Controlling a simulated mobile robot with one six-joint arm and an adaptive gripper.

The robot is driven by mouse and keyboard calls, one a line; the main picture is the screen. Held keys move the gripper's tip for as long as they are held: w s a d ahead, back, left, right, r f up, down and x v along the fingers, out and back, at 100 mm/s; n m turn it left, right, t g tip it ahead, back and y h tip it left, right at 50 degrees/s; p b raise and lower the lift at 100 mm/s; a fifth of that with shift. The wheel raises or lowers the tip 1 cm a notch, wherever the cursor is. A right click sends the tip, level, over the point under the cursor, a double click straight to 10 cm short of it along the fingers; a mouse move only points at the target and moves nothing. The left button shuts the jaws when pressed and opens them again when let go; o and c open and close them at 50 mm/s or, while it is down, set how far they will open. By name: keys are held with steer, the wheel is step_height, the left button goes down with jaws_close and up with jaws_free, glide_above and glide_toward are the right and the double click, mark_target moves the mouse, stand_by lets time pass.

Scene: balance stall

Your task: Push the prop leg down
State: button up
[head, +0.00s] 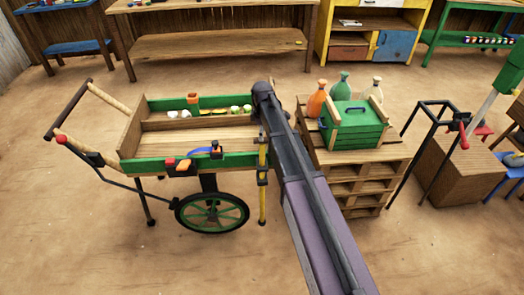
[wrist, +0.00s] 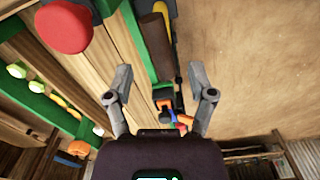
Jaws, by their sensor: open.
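The yellow prop leg (head: 262,204) hangs upright at the right end of the cart's near side, with dark fittings partway up. I cannot tell whether its foot touches the ground. The cart (head: 237,160) has green side boards and a wooden bed. In the wrist view, a yellow and black part (wrist: 161,9), apparently the leg's top, shows beyond a dark brown cylinder (wrist: 156,42) beside the green board. My gripper (wrist: 160,75) is open and empty above the near side board. In the head view my arm hides the gripper and the cart's right end.
An orange and black clamp (wrist: 163,104) sits on the near board. A large red knob (wrist: 62,26) is close at upper left in the wrist view. Right of the cart, a pallet stack (head: 362,172) carries a green crate (head: 352,134) and several bottles. The floor in front is clear.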

mark_target(262, 147)
steer(key=shift+f+b, duration=3.55)
steer(key=shift+f, duration=0.35)
jaws_close()
